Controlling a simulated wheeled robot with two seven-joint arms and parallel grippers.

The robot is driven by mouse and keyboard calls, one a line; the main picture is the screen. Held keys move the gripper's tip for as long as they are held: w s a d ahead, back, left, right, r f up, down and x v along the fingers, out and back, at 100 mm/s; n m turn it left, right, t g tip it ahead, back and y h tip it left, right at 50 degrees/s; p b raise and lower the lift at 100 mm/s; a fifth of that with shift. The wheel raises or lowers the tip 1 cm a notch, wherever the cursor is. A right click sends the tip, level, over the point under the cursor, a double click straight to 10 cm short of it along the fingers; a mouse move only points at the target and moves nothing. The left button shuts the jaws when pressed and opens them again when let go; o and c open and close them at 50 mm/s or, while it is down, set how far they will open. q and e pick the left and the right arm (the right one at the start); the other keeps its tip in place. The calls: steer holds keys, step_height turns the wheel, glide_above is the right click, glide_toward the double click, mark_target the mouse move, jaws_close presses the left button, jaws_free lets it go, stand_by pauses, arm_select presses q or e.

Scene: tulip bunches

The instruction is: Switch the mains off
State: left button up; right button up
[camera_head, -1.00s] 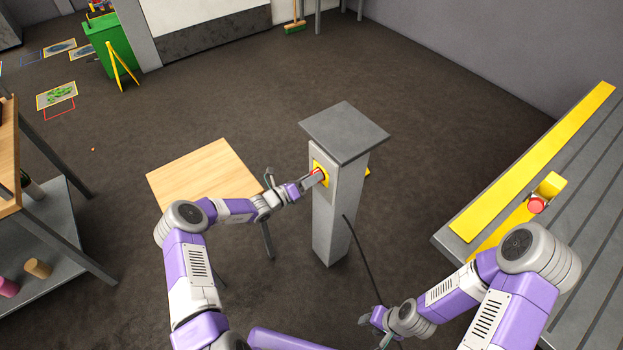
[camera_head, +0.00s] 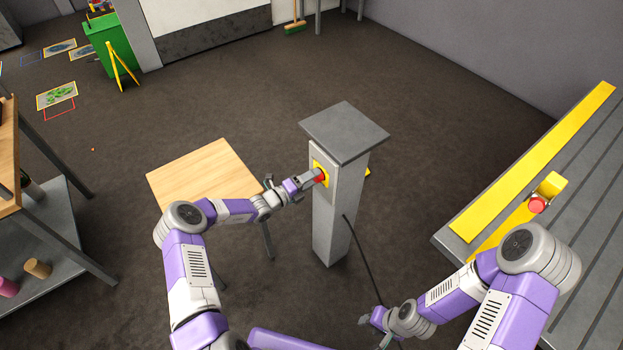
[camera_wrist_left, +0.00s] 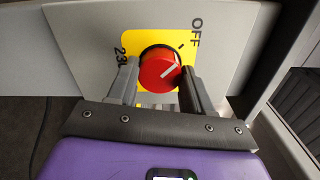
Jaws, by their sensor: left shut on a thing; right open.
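The mains switch is a red round knob (camera_wrist_left: 160,70) on a yellow plate (camera_wrist_left: 180,44) fixed to a grey post. In the head view the knob (camera_head: 322,175) is near the top of the post's left face. My left gripper (camera_head: 314,178) is shut on the knob, with one finger on each side in the left wrist view (camera_wrist_left: 158,82). The knob's white line slants up to the right in that view. The word OFF (camera_wrist_left: 196,32) is at upper right, and a partly hidden number is at left. My right gripper (camera_head: 372,325) is open and away from the post.
The grey post (camera_head: 334,215) has a flat cap and a dark cable (camera_head: 362,255) at its right. A wooden table (camera_head: 205,172) stands left of it. A bench with yellow strips (camera_head: 535,160) and a red button (camera_head: 537,205) is at right. Shelves are at left.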

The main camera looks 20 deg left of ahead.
stand_by(0.3)
arm_select(q)
steer(key=o, duration=1)
steer(key=shift+o, duration=0.2)
steer(key=p+v, duration=0.1)
steer(key=v, duration=0.6)
steer(key=shift+s+a+p, duration=0.15)
steer(key=shift+s+p, duration=0.1)
steer(key=shift+p, duration=0.15)
